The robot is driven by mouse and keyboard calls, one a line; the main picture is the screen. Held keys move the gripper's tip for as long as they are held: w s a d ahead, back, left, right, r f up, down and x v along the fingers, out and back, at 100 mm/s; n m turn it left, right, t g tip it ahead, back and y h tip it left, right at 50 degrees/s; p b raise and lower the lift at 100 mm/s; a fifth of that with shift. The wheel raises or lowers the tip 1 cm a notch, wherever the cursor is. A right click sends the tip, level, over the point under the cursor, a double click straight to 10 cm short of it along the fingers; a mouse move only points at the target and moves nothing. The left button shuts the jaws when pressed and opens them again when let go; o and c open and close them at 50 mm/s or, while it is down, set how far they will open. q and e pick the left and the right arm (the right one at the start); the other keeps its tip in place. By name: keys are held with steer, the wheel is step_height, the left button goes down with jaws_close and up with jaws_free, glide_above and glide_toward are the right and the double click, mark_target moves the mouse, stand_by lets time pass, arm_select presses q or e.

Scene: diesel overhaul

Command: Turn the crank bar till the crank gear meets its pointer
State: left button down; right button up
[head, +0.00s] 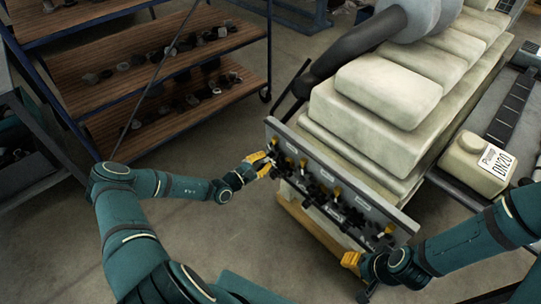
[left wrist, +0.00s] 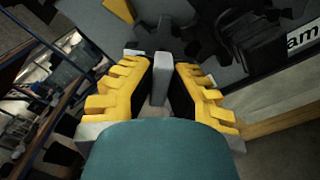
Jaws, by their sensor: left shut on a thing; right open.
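My left gripper (head: 262,164) is at the left end of the engine's front plate (head: 345,178). In the left wrist view its yellow fingers (left wrist: 160,88) are shut on a grey bar, taken as the crank bar (left wrist: 161,72), which stands up between them. Dark gear teeth (left wrist: 188,42) show just beyond the bar. A yellow piece, likely a pointer (left wrist: 118,9), shows at the top; whether a gear mark meets it cannot be told. Several dark gears line the plate, with yellow pointers (head: 303,163) above. My right gripper (head: 352,264) is open near the plate's right end, holding nothing visible.
The pale engine block (head: 390,90) stands behind the plate on a wooden base (head: 312,228). A shelf rack (head: 165,75) with small parts is at the upper left. The floor between the arms is clear.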

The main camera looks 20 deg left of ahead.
arm_select(q)
steer(key=m+p, duration=0.2)
steer(key=p, duration=0.1)
steer(key=shift+r, duration=0.3)
steer(key=shift+w+f+m+p, duration=0.1)
steer(key=shift+m+p, duration=0.2)
steer(key=shift+f, duration=0.15)
steer(key=m+p, duration=0.2)
steer(key=shift+r+p, duration=0.25)
steer(key=shift+p, duration=0.1)
steer(key=shift+f+m, duration=0.1)
steer(key=shift+m, duration=0.5)
steer(key=shift+f, duration=0.1)
